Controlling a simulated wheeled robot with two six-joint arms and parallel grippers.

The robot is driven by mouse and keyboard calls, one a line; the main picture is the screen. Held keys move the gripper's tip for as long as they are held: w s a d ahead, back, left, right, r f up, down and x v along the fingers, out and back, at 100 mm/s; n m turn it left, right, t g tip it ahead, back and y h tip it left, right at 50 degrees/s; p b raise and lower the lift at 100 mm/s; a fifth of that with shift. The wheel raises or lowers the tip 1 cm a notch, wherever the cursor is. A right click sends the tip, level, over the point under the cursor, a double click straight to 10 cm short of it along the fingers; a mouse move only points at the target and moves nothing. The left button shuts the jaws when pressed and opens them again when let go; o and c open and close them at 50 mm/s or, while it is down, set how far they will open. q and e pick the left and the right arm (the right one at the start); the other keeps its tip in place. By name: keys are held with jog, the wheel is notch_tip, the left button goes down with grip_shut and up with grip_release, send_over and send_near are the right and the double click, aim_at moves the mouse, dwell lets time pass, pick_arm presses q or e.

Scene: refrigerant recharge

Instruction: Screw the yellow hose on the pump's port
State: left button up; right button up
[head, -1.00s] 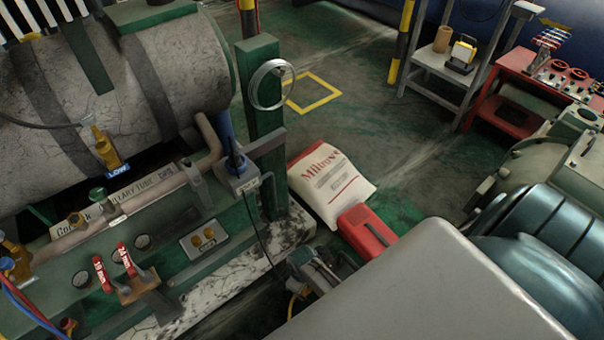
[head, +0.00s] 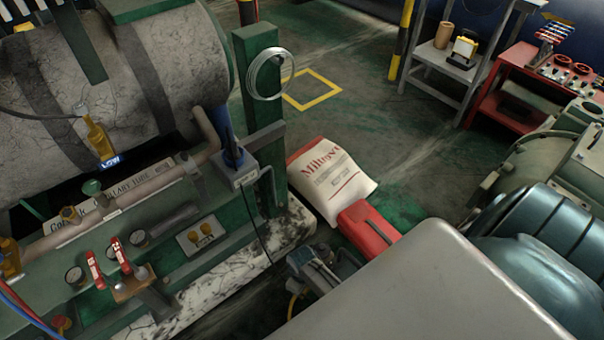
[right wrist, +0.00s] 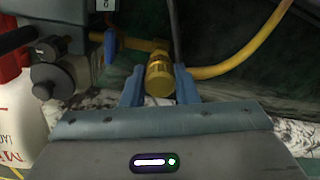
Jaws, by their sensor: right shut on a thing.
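My right gripper (right wrist: 158,88) is shut on the knurled brass fitting (right wrist: 160,80) of the yellow hose (right wrist: 220,70) in the right wrist view. The hose runs from behind the fitting to the right and upward. Left of the fitting is the pump's grey body (right wrist: 72,62), with a brass port (right wrist: 132,43) pointing at the fitting. They meet or overlap there; I cannot tell whether the threads are engaged. In the head view a bit of yellow hose (head: 292,303) shows below a grey device (head: 312,268), probably the pump. My left gripper is not in view.
A white sack (head: 330,180) and a red case (head: 368,230) lie on the floor beside the grey device. The green skid (head: 190,255) with red-handled valves (head: 94,270) is at left. A red cart (head: 515,90) stands at back right.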

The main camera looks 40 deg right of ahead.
jog(key=shift+r, duration=0.1)
dwell(0.6)
jog(key=shift+p, duration=0.4)
jog(key=shift+p, duration=0.35)
jog(key=shift+f+b, duration=0.7)
jog(key=shift+f, duration=0.4)
dwell(0.9)
jog(key=shift+r+m+p, duration=0.15)
jog(key=shift+m+p, duration=0.4)
jog(key=shift+m, duration=0.15)
jog(key=shift+m+p, duration=0.35)
jog(key=shift+m, duration=0.75)
